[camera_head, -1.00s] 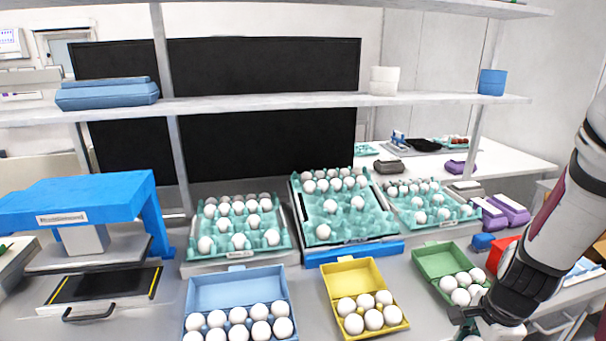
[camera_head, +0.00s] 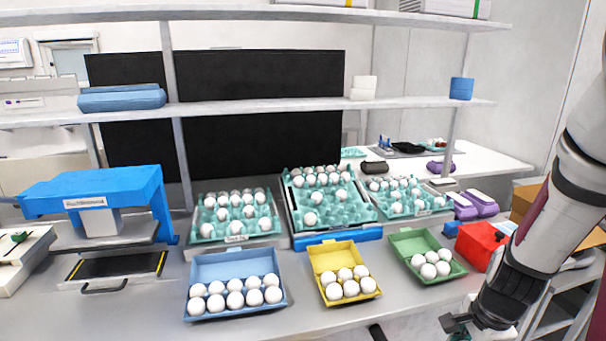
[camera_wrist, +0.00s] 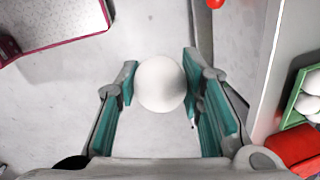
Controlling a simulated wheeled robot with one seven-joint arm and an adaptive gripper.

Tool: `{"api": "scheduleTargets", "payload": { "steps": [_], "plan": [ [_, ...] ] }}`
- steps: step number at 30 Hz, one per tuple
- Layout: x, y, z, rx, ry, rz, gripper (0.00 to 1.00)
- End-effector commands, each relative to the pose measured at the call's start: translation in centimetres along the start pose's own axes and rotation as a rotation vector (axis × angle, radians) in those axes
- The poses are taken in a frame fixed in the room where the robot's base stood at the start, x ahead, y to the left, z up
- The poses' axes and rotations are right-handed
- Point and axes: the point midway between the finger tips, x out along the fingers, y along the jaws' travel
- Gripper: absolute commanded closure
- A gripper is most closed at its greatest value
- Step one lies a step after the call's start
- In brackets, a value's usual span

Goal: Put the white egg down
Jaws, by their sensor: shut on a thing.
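A white egg (camera_wrist: 160,84) sits between the teal-padded fingers of my gripper (camera_wrist: 160,78) in the wrist view, and the gripper is shut on it. In the head view my gripper (camera_head: 462,322) is at the lower right, in front of the counter; the held egg cannot be made out there. The green carton (camera_head: 408,243) with several white eggs stands open, up and left of my gripper. It also shows at the right edge of the wrist view (camera_wrist: 290,108).
A yellow carton (camera_head: 324,257) and a blue carton (camera_head: 238,265), both holding eggs, stand further left. Teal egg trays (camera_head: 362,214) are behind them. A red box (camera_head: 482,243) is right of the green carton. Pale floor (camera_wrist: 140,140) lies below the egg.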

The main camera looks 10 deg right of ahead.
Motion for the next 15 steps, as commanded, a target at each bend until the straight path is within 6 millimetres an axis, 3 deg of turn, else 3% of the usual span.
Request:
{"api": "scheduleTargets", "payload": {
  "steps": [8,15],
  "plan": [
    [0.7,-2.7,2.5,-0.253,-0.037,0.012,0.75],
    [1.6,-6.0,6.3,-0.593,-0.088,0.022,0.75]
  ]
}}
